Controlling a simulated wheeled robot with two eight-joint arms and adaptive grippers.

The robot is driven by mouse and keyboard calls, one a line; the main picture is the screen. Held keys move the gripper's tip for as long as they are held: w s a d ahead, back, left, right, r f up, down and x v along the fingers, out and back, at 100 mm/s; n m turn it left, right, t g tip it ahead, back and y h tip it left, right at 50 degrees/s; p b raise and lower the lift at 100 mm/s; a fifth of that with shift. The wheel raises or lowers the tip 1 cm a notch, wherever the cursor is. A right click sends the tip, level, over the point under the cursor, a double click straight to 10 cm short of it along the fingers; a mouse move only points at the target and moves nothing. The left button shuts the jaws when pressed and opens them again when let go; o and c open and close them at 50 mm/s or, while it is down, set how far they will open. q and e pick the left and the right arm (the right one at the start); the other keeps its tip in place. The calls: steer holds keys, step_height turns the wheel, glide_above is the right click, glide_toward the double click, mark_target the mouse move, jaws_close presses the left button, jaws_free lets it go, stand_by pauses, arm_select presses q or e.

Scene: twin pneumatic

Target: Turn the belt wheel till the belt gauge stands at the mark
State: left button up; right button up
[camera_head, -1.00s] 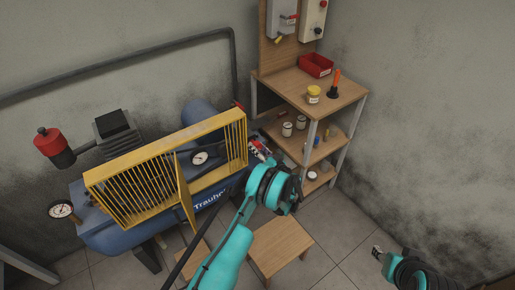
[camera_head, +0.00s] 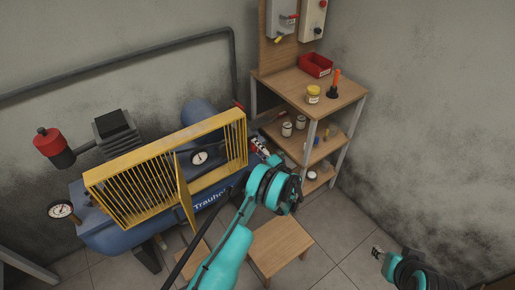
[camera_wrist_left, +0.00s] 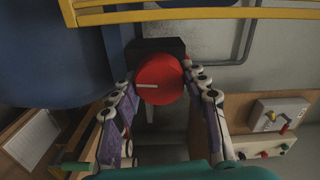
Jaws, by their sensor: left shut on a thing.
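In the left wrist view a round red wheel (camera_wrist_left: 160,80) with a white line sits on a dark block (camera_wrist_left: 160,47). The white line lies nearly level in that picture. My left gripper (camera_wrist_left: 163,74) is shut on the wheel, one finger on each side. In the head view my left gripper (camera_head: 261,147) is at the right end of the yellow guard, and the wheel is hard to make out there. A round white gauge (camera_head: 200,158) shows at the yellow guard; its needle and mark are too small to read. My right gripper (camera_head: 378,252) is at the lower right, away from everything; its jaws are unclear.
The yellow barred guard (camera_head: 140,180) stands over the blue compressor tank (camera_head: 110,236). Another gauge (camera_head: 61,210) is at the tank's left end. A wooden shelf (camera_head: 335,92) stands to the right and a low wooden stool (camera_head: 280,243) below. The right floor is open.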

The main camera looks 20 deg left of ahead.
arm_select(q)
steer(key=shift+m, duration=0.6)
steer(key=o, duration=1.2)
steer(key=v, duration=1.2)
